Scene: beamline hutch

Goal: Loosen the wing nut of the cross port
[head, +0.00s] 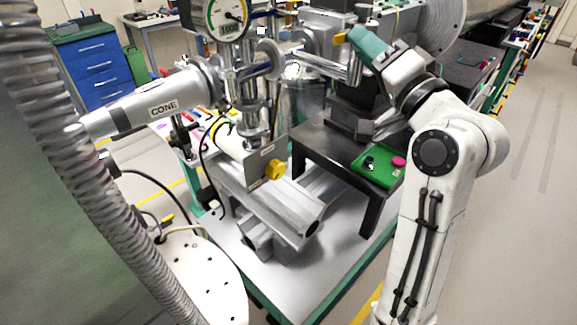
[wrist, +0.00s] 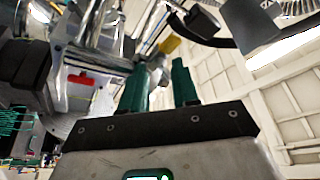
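A small yellow piece (head: 340,38), which looks like the wing nut, sits at the right end of the metal cross port (head: 318,66) in the head view. It also shows in the wrist view (wrist: 170,45), just beyond the fingertips. My gripper (head: 355,38) has teal fingers and is close to the right of the yellow piece in the head view. In the wrist view my gripper (wrist: 158,72) has its two fingers apart with a gap between them, and it holds nothing. I cannot tell whether a finger touches the yellow piece.
A round gauge (head: 222,15) stands above the cross, and a cylinder marked CONE (head: 160,105) points left. Open floor (head: 535,190) lies right of my arm.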

